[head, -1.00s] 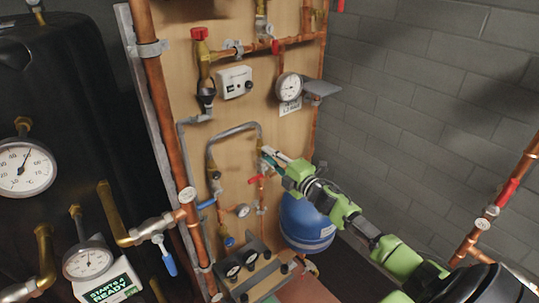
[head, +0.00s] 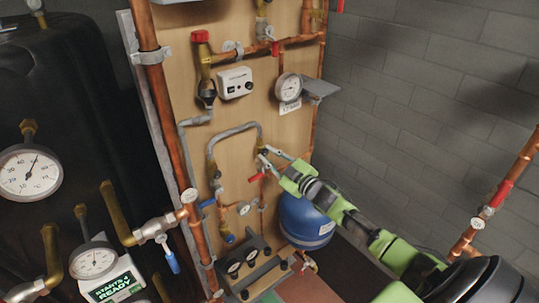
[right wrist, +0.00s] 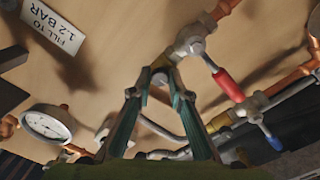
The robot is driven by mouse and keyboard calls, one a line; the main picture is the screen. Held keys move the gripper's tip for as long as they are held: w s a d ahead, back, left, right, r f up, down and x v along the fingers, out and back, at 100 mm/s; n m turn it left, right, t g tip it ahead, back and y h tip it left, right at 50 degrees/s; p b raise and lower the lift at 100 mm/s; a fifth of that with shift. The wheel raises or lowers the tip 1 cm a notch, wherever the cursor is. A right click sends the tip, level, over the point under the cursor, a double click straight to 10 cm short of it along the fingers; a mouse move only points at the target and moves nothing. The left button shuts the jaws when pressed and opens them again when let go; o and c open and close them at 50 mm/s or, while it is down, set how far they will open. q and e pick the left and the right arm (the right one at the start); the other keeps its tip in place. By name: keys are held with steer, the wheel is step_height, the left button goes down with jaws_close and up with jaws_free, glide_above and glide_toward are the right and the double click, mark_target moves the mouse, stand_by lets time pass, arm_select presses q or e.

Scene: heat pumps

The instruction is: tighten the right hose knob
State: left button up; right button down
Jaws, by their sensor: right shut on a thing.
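A grey braided hose (head: 235,131) arches on the wooden board in the head view; it also shows in the right wrist view (right wrist: 158,128). The right hose knob (right wrist: 159,78) is a small greyish piece between my right fingertips, largely covered by them. My right gripper (head: 265,154) comes in from the right at the hose's right end. In the right wrist view the gripper (right wrist: 158,84) has its two fingers shut on the knob, one on each side. My left gripper is not in view.
A red-handled valve (head: 257,177) sits just below the gripper, and its red lever (right wrist: 228,85) is close by in the wrist view. A blue tank (head: 305,222) stands below my arm.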

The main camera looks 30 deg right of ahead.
steer(key=shift+m, duration=0.7)
steer(key=c, duration=1.9)
jaws_free()
steer(key=shift+d, duration=0.1)
steer(key=shift+s+f, duration=0.1)
steer(key=shift+s, duration=0.05)
steer(key=shift+s, duration=0.25)
steer(key=s, duration=1.1)
steer(key=shift+s+d, duration=0.15)
steer(key=shift+d, duration=0.3)
